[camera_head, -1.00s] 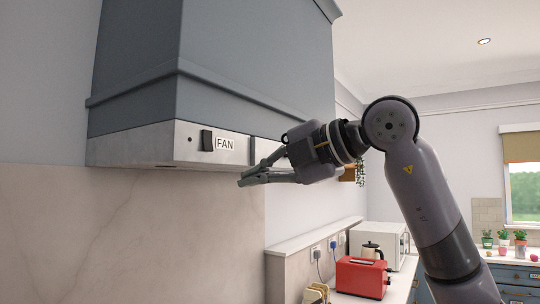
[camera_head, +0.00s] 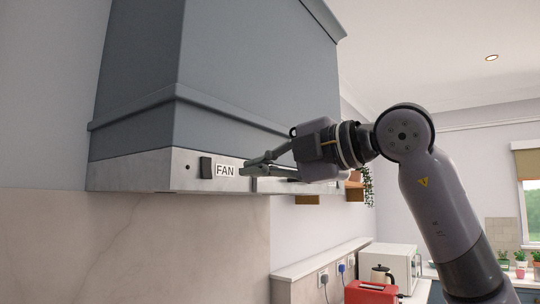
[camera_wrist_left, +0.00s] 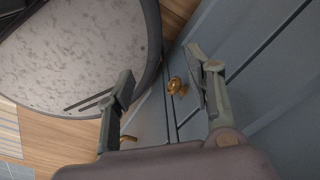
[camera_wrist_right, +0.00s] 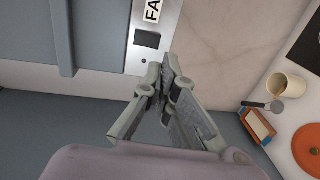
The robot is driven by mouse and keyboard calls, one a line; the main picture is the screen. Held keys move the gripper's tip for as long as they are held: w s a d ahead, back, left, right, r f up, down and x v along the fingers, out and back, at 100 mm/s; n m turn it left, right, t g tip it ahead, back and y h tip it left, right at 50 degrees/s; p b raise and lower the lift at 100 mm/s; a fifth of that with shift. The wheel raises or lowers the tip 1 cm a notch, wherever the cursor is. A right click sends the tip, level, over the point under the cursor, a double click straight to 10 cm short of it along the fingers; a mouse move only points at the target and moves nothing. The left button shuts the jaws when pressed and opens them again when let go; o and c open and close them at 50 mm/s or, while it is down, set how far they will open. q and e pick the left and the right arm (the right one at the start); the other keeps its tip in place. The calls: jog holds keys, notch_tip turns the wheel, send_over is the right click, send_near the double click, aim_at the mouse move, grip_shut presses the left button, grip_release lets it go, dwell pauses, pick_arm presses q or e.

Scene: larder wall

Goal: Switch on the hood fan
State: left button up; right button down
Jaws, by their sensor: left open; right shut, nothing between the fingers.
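The grey hood (camera_head: 240,60) has a pale metal band along its lower edge. On the band sits a dark rocker switch (camera_head: 206,167) beside a white FAN label (camera_head: 226,170). My right gripper (camera_head: 246,168) is shut and empty, its tips just right of the label in the head view. In the right wrist view the switch (camera_wrist_right: 147,40) lies beyond the fingertips (camera_wrist_right: 165,62), and I see a gap between them. I cannot tell the switch's position. My left gripper (camera_wrist_left: 160,90) is open and empty, low beside blue cabinet fronts with brass knobs (camera_wrist_left: 175,85).
Below the hood is a marble splashback (camera_head: 130,240). A red toaster (camera_head: 370,293), a kettle (camera_head: 381,273) and a white microwave (camera_head: 404,262) stand on the counter at right. The right wrist view shows a mug (camera_wrist_right: 287,86) below. The wall left of the hood is clear.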

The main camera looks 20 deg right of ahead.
aim_at(204, 179)
jog(key=p+x, duration=0.3)
jog(key=x, duration=0.5)
jog(key=shift+r+p, duration=0.2)
jog(key=shift+p, duration=0.1)
jog(key=shift+w+a+f, duration=0.25)
jog(key=shift+w+a, duration=0.15)
jog(key=shift+w, duration=0.15)
